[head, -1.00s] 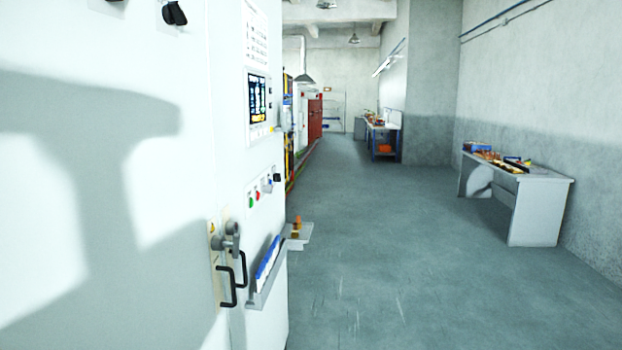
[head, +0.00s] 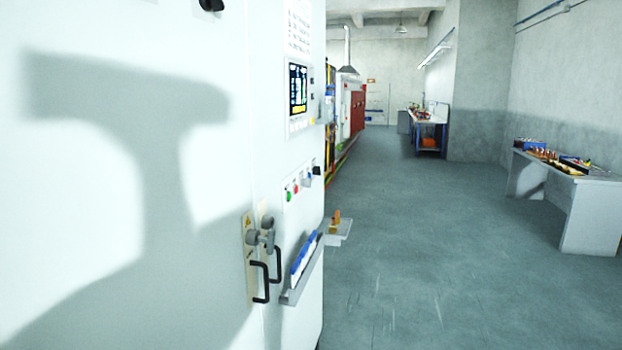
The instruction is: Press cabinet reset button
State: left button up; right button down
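A tall white cabinet (head: 130,290) fills the left half of the head view, close to me. On its right-hand panel is a short row of small controls: a green button (head: 288,191), a red button (head: 296,187), a blue button (head: 307,180) and a black knob (head: 316,171). Their labels are too small to read, so I cannot tell which is the reset button. A lit display screen (head: 298,88) sits above them. Neither of my grippers is in view. A large shadow lies across the cabinet front.
Black door handles (head: 261,282) and a holder with blue-edged papers (head: 304,262) stick out from the cabinet. A small shelf (head: 338,233) juts beyond its edge. The floor (head: 440,270) to the right is clear up to a grey table (head: 590,215).

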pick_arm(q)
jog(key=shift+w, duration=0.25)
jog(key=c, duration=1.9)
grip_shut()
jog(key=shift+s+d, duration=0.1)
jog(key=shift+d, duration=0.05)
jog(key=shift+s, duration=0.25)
